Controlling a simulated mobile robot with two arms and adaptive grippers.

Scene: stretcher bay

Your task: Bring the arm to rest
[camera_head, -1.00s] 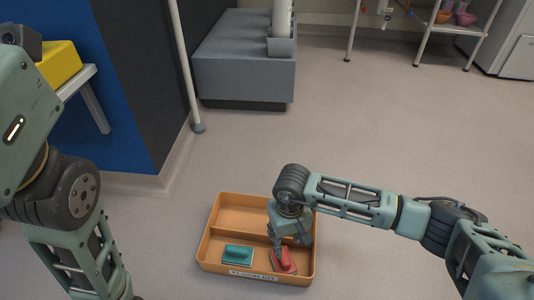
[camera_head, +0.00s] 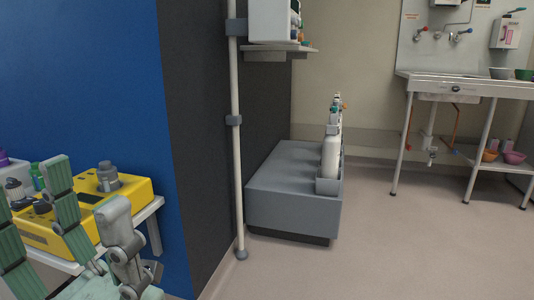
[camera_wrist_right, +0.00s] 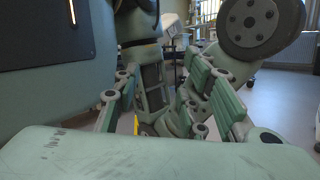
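My left gripper (camera_head: 30,190) is at the lower left of the head view, its green-padded fingers pointing up and apart. It appears empty, in front of the yellow case, which it partly covers. My right arm is not in the head view. In the right wrist view, my right gripper (camera_wrist_right: 160,78) has its padded fingers spread apart on both sides, with no object seen between them. Parts of my own arm or body fill much of that view, close around the fingers.
A yellow case (camera_head: 135,195) and bottles (camera_head: 18,190) stand on a shelf by the blue wall (camera_head: 85,80). A white pole (camera_head: 236,170), a grey plinth (camera_head: 285,195) with a white cylinder (camera_head: 330,157), and a sink bench (camera_head: 470,88) stand beyond. Floor (camera_head: 400,250) is clear at right.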

